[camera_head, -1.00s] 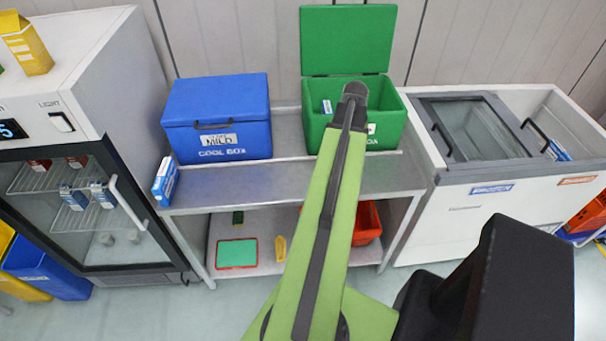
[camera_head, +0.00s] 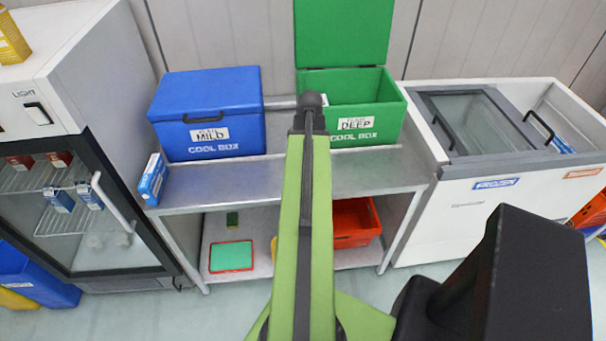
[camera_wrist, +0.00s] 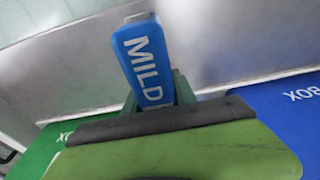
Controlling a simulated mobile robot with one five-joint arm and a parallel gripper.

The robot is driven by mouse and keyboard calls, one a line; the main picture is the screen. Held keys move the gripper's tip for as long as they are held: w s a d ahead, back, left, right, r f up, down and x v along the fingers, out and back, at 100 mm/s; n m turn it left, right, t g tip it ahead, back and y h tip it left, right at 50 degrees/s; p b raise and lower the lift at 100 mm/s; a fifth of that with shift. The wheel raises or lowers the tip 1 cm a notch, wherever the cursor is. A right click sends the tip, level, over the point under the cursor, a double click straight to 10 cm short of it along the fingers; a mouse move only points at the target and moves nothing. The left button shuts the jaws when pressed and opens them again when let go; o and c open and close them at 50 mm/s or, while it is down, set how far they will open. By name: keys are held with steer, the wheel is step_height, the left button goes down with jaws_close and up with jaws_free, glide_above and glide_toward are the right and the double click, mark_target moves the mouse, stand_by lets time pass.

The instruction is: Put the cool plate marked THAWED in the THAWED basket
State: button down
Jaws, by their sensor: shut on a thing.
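My gripper (camera_wrist: 155,100) is shut on a blue cool plate (camera_wrist: 142,55) with white letters reading MILD. No THAWED mark shows on its visible face. It is held over the metal bench, between the two cool boxes. In the head view my green arm reaches toward the bench, and it hides the gripper and plate. A blue basket (camera_head: 42,284) stands on the floor at the lower left, and an orange basket (camera_head: 592,212) is at the right edge. I cannot read which basket is marked THAWED.
The metal bench (camera_head: 235,178) carries a shut blue cool box marked MILD (camera_head: 210,112), an open green cool box marked DEEP (camera_head: 352,108) and a blue-white pack (camera_head: 152,179). A red bin (camera_head: 355,223) is below. A white freezer (camera_head: 505,215) stands right, a fridge (camera_head: 88,205) left.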

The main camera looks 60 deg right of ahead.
steer(key=shift+w+a+f, duration=0.25)
steer(key=shift+w, duration=0.1)
step_height(320, 180, down, 4)
steer(key=b, duration=0.4)
steer(key=shift+f, duration=0.15)
steer(key=shift+r, duration=0.2)
steer(key=shift+f, duration=0.15)
steer(key=c, duration=1.5)
jaws_free()
steer(key=shift+f, duration=0.1)
steer(key=o, duration=0.5)
steer(key=shift+r, duration=0.2)
steer(key=r+p, duration=0.4)
steer(key=a+r+p, duration=0.1)
steer(key=r+p, duration=0.3)
steer(key=s+r+p, duration=0.1)
steer(key=r+p, duration=0.3)
steer(key=shift+a+r, duration=0.1)
steer(key=shift+a, duration=0.1)
steer(key=shift+s, duration=0.1)
